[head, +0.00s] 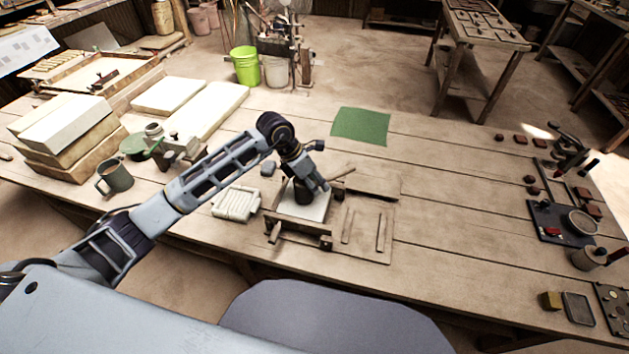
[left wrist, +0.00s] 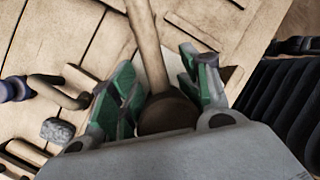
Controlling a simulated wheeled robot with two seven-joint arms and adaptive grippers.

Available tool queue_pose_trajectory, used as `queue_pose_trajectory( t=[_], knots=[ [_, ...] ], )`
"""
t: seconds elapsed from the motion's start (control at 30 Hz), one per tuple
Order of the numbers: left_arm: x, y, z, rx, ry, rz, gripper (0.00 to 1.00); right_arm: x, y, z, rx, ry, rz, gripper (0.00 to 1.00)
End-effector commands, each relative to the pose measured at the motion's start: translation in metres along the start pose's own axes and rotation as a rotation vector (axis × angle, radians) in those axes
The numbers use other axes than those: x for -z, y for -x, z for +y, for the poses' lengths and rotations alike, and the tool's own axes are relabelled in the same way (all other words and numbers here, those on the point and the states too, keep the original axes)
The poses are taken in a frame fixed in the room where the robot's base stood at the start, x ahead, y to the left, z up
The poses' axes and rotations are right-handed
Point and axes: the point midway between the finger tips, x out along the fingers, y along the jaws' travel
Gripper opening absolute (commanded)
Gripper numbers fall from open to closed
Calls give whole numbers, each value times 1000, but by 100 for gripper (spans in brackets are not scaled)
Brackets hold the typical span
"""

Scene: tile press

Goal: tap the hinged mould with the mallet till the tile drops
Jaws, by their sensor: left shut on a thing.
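My left gripper (head: 314,181) is over the mould and shut on the mallet, which also shows between the green-padded fingers in the left wrist view (left wrist: 160,88). The mallet has a pale wooden handle (left wrist: 148,45) and a round dark brown head (left wrist: 168,113). In the head view its handle (head: 343,174) sticks out to the right of the gripper. Below is the wooden mould (head: 290,232), with a pale white surface (head: 313,209) inside its frame. The mallet and gripper partly hide it, so I cannot tell whether they touch it or where the tile lies. My right gripper is not in view.
A slotted wooden board (head: 367,233) lies right of the mould, and a ribbed pale block (head: 236,204) lies left. A mug (head: 115,177) and stacked slabs (head: 68,135) stand farther left. A green mat (head: 361,126) lies behind. The table's middle right is clear.

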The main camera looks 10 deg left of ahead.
Motion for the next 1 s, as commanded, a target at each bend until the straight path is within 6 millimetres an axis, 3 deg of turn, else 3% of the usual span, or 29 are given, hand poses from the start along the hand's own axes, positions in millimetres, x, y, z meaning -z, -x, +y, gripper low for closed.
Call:
queue_pose_trajectory(
  t=[0.07,0.27,0.6,1.0],
  knots=[
    [3,-8,2,0,0,-1,9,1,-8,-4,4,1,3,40],
    [2,-3,0,0,0,1,9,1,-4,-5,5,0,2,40],
    [-12,27,-4,-2,-2,-1,9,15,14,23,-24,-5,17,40],
    [-16,36,-6,-1,0,-2,9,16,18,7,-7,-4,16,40]
  ],
)
